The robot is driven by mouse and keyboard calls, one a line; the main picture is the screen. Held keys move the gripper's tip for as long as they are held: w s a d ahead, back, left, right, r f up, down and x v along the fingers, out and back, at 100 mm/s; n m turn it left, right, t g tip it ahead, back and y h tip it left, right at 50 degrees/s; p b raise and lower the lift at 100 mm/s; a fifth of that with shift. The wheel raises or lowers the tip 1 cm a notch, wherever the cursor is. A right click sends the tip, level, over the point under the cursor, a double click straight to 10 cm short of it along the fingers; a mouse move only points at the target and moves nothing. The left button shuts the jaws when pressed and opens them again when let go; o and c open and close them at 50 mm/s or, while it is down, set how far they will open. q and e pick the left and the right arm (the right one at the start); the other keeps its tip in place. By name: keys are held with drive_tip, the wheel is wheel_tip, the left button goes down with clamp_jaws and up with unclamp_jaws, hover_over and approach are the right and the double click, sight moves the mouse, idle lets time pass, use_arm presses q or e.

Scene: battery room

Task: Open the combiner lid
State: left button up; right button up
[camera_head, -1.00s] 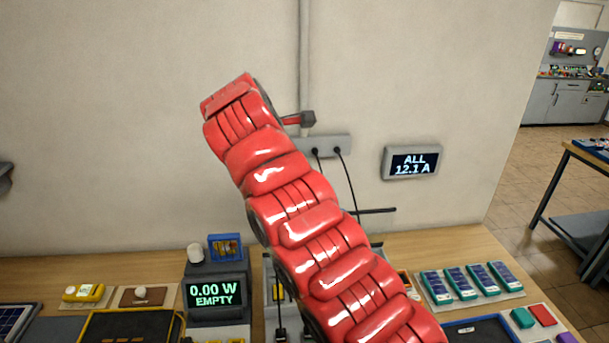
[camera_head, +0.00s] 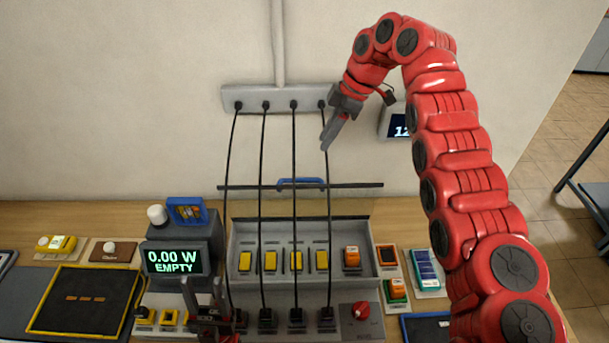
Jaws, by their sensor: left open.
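The combiner (camera_head: 345,240) is a grey box on the bench, with yellow blocks, an orange block and a red knob (camera_head: 361,311). Its interior shows from above. A dark bar (camera_head: 240,187) with a blue handle (camera_head: 300,182) stands above its rear edge; I cannot tell whether a clear lid pane joins it to the box. My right gripper (camera_head: 326,146) points down in front of the wall, above the bar and apart from the handle; its jaw gap is unclear. My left gripper (camera_head: 203,292) is open at the bottom, by the combiner's front left, apart from the handle.
Several black cables (camera_head: 294,150) run from a wall strip (camera_head: 243,97) down across the combiner. A display reading 0.00 W EMPTY (camera_head: 175,261) stands left of it. A black-and-yellow tray (camera_head: 85,300) lies further left. Blue-green modules (camera_head: 427,270) lie to the right.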

drive_tip(key=b, duration=0.2)
approach(304, 179)
wheel_tip(304, 179, down, 2)
drive_tip(key=shift+w+a+f, duration=0.1)
drive_tip(key=shift+w, duration=0.05)
drive_tip(key=x, duration=0.2)
drive_tip(key=b+x, duration=0.1)
drive_tip(key=x, duration=0.2)
drive_tip(key=shift+s+a, duration=0.2)
drive_tip(key=shift+a, duration=0.1)
drive_tip(key=shift+w+f, duration=0.15)
drive_tip(key=shift+f, duration=0.1)
drive_tip(key=shift+a, duration=0.1)
drive_tip(key=shift+c, duration=0.2)
clamp_jaws()
